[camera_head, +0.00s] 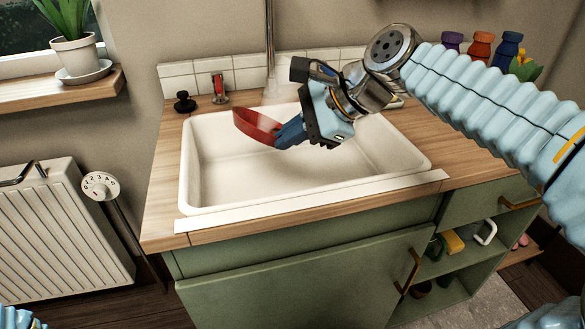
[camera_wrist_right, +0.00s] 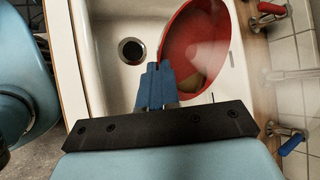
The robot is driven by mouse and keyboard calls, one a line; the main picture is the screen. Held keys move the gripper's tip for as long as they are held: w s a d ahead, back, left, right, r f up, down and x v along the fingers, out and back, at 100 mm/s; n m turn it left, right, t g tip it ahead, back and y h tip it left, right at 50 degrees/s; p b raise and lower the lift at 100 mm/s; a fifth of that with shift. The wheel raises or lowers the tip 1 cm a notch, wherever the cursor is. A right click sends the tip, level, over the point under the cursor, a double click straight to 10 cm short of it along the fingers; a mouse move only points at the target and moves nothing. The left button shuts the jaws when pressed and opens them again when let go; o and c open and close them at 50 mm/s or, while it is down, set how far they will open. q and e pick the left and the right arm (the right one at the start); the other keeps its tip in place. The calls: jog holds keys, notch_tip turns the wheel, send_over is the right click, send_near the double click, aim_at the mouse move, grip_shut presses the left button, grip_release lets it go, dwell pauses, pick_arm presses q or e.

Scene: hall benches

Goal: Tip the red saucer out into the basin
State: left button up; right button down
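The red saucer (camera_head: 256,126) is held over the white basin (camera_head: 330,180), tilted steeply on its edge, toward the basin's back left. My right gripper (camera_head: 283,134) is shut on its rim. In the right wrist view the blue fingers (camera_wrist_right: 157,88) meet at the lower left rim of the red saucer (camera_wrist_right: 197,45). My left gripper is not in view; only a bit of my left arm shows at the lower left.
A tap (camera_head: 270,60) rises behind the basin. A black knob (camera_head: 185,101) and a red-handled valve (camera_head: 219,88) stand at the counter's back left. Bottles (camera_head: 480,46) stand at the back right. A radiator (camera_head: 60,230) is at the left. The wooden counter (camera_head: 160,190) left of the basin is clear.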

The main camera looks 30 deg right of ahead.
jog(key=shift+d+r+y, duration=0.2)
jog(key=shift+y, duration=0.1)
jog(key=h, duration=0.2)
jog(key=a+f+n+h, duration=0.1)
jog(key=h, duration=0.1)
jog(key=a+n+h+p, duration=0.1)
jog(key=h, duration=0.1)
jog(key=shift+w+f, duration=0.3)
jog(key=shift+f, duration=0.05)
jog(key=shift+r, duration=2.55)
